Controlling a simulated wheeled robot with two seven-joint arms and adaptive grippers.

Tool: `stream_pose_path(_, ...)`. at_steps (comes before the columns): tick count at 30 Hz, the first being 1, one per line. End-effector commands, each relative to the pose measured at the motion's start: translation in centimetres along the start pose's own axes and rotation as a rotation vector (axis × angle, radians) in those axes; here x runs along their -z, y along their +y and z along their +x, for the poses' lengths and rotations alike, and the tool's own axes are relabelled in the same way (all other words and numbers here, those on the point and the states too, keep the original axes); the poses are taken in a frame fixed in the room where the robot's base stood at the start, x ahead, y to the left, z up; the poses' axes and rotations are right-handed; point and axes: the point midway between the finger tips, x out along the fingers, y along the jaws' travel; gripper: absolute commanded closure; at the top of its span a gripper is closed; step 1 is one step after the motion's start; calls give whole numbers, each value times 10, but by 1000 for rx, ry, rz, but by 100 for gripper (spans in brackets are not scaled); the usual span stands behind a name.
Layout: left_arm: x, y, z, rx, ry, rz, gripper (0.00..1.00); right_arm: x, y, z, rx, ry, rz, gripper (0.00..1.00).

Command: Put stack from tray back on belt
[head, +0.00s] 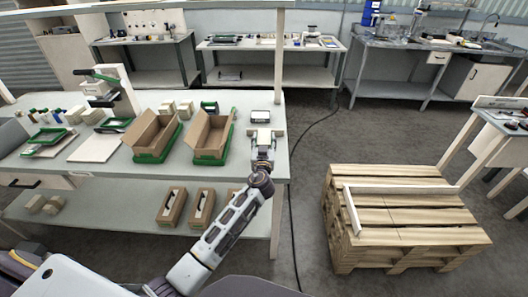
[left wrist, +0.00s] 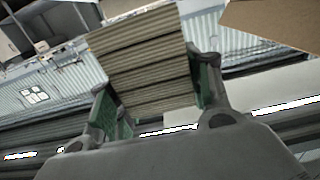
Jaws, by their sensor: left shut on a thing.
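My left gripper (head: 264,136) is over the right end of the workbench in the head view. It is shut on a stack (left wrist: 150,65) of flat tan layers, which shows between its green finger pads in the left wrist view. In the head view the stack is small and hard to separate from the gripper. Two green trays (head: 209,161) on the bench each hold an open cardboard box (head: 212,132). I cannot pick out a belt for certain. My right gripper is not in view.
A small dark-rimmed item (head: 261,115) lies just beyond the gripper on the workbench (head: 100,176). Small beige blocks (head: 167,108) stand behind the boxes. A wooden pallet stack (head: 400,217) with white bars stands on the floor at right. Floor between bench and pallets is clear except a cable (head: 291,200).

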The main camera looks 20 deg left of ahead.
Motion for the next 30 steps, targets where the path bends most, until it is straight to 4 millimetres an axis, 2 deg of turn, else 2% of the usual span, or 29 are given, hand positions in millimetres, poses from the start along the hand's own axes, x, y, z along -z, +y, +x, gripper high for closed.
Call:
stream_pose_path(10, -26, 0, 0, 0, 0, 2, 82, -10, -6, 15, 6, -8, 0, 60)
stream_pose_path(18, -48, 0, 0, 0, 0, 2, 82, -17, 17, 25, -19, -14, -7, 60)
stream_pose_path(30, -50, 0, 0, 0, 0, 0, 82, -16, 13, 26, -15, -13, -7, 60)
